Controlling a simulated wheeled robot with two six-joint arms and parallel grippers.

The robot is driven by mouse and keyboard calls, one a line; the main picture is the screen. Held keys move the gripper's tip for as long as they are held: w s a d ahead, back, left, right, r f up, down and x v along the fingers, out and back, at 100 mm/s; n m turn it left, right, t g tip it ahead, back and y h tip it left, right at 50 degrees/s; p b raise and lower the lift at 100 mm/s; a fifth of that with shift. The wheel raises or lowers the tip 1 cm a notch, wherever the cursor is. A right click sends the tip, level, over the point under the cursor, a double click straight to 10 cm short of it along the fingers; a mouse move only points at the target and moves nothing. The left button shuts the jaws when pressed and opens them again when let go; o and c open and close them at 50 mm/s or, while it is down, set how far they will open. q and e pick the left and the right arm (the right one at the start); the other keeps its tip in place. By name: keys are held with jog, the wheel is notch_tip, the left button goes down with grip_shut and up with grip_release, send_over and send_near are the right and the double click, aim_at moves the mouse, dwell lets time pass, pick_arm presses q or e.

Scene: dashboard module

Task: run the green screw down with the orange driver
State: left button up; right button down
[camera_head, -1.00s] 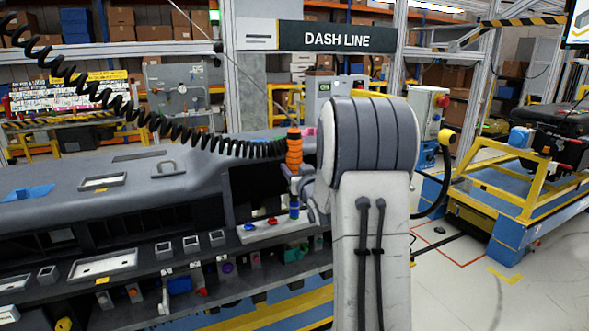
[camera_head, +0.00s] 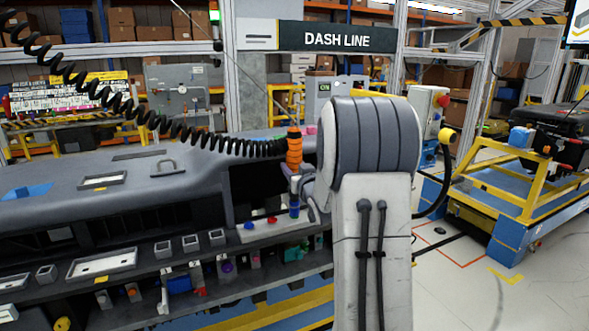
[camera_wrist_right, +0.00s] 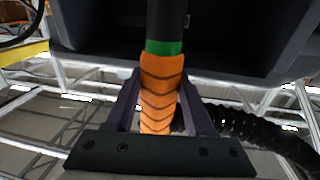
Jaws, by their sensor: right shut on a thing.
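The orange driver (camera_head: 294,150) hangs upright at the front of the dashboard, with the black coiled cord running to it. Its lower end is blue (camera_head: 294,209), above a pale tray. My right gripper (camera_head: 304,181) is shut on it, mostly hidden behind my own arm. In the right wrist view the ribbed orange driver (camera_wrist_right: 160,90) sits between the two dark fingers. A green band (camera_wrist_right: 164,47) and a black shaft lie beyond the orange part. I cannot make out the green screw in either view. My left gripper is not in view.
The grey dashboard (camera_head: 190,170) spans the left and middle. The pale tray (camera_head: 262,229) holds small red and blue pieces. A lower shelf carries several small coloured parts. The coiled cord (camera_head: 130,108) crosses the upper left. A yellow and blue cart (camera_head: 510,235) stands at right.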

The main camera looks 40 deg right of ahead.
jog(key=shift+f+b, duration=0.45)
jog(key=shift+b, duration=0.7)
dwell(2.3)
